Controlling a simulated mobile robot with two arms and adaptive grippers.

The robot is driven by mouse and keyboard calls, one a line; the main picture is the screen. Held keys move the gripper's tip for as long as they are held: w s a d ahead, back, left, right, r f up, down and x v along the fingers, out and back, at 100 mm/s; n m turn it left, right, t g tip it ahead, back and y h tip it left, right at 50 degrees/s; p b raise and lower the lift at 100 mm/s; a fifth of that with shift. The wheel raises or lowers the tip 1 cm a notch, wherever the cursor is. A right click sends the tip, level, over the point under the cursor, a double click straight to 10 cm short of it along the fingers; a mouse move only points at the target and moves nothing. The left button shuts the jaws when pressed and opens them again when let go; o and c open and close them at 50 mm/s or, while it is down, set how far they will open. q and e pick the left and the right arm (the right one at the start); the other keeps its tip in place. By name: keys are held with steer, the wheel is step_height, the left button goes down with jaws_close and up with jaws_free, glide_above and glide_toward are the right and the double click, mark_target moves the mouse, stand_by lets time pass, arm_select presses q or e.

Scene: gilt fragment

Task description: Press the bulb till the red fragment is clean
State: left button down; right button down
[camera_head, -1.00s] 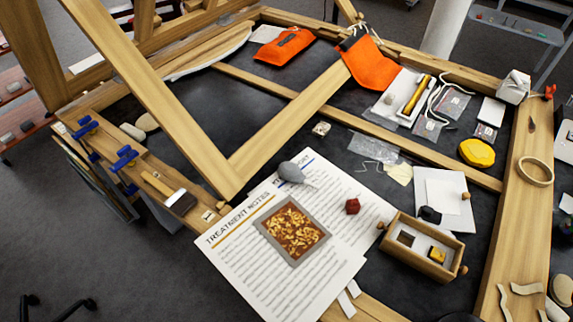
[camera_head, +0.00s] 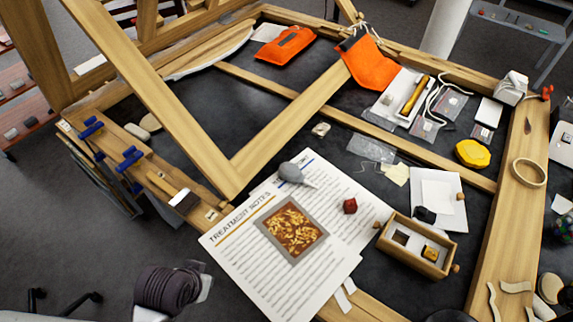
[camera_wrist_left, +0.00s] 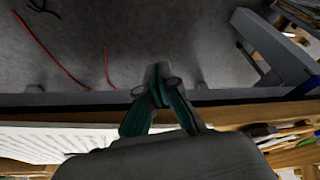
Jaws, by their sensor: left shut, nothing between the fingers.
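The grey bulb (camera_head: 290,172) lies on the upper part of the printed notes (camera_head: 240,262), its pale nozzle pointing right and down. The small dark red fragment (camera_head: 350,206) lies on the right-hand sheet, apart from the bulb. Whether it is dusty is too small to tell. My left arm shows at the lower left of the head view, left of the notes and well away from the bulb. In the left wrist view my left gripper (camera_wrist_left: 159,72) is shut and empty, above the floor beyond a table edge. My right gripper is out of view.
A framed gilt panel (camera_head: 291,229) lies on the notes. A wooden box (camera_head: 418,258) holds small pieces right of them. A large wooden beam (camera_head: 150,95) slants across behind. An orange cloth (camera_head: 367,62) and yellow block (camera_head: 472,153) are farther back.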

arm_select(q)
step_height(320, 180, up, 5)
steer(key=w+d+r+t+h, duration=0.1)
steer(key=w+d, duration=0.1)
steer(key=w, duration=0.2)
steer(key=w+d+r+m+t, duration=0.1)
steer(key=w+d, duration=0.1)
steer(key=w, duration=0.2)
steer(key=w+d+r+m+t+h, duration=0.1)
steer(key=w+d+r, duration=0.1)
steer(key=w+d, duration=0.1)
steer(key=shift+w+h, duration=0.3)
steer(key=shift+w, duration=0.15)
steer(key=w+d+r+m+t+h, duration=0.2)
steer(key=w+d+r, duration=0.4)
steer(key=w, duration=0.4)
steer(key=shift+d+m, duration=0.25)
steer(key=shift+m, duration=0.15)
steer(key=shift+r, duration=0.1)
steer(key=p, duration=0.2)
glide_above(293, 165)
steer(key=s+a, duration=0.2)
steer(key=s, duration=0.1)
step_height(293, 165, down, 6)
step_height(293, 165, down, 2)
steer(key=shift+d+f+p, duration=0.1)
steer(key=shift+f+p, duration=0.15)
steer(key=shift+p, duration=0.05)
steer(key=shift+f, duration=0.7)
